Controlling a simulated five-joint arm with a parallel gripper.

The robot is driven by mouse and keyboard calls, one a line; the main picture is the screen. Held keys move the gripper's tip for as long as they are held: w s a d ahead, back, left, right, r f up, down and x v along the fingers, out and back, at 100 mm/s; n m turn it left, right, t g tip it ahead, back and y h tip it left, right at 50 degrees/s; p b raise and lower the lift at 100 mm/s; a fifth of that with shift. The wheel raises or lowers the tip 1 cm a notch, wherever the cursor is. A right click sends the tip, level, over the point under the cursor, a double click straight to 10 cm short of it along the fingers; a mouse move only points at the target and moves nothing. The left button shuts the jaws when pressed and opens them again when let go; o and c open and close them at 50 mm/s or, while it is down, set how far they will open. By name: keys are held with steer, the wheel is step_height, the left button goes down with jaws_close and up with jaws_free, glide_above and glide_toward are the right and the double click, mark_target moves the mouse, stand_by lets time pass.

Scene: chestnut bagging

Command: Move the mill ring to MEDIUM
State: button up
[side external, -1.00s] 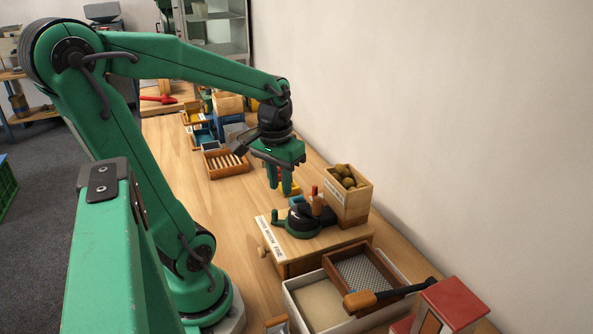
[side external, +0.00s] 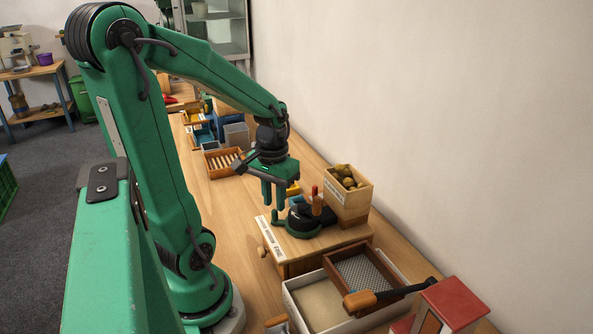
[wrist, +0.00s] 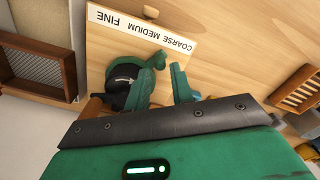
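The mill is a wooden box with a dark, green-edged mill ring (side external: 303,222) on top, also in the wrist view (wrist: 122,74). The ring's green tab (wrist: 157,60) points toward the COARSE end of the white label (wrist: 138,32), which reads COARSE, MEDIUM, FINE. My gripper (side external: 274,206) points down just above the tab, its fingers apart with nothing held. In the wrist view its fingertips (wrist: 160,78) straddle the space behind the tab, and the near finger covers part of the ring. I cannot tell whether a finger touches the tab.
A wooden box of chestnuts (side external: 347,183) stands close behind the mill. A sieve tray (side external: 365,270) and a pale tray (side external: 318,303) lie in front. A slatted wooden tray (side external: 222,161) is further back. Bare table lies left of the mill.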

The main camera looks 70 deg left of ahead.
mark_target(274, 210)
steer(key=shift+f, duration=1.7)
jaws_close()
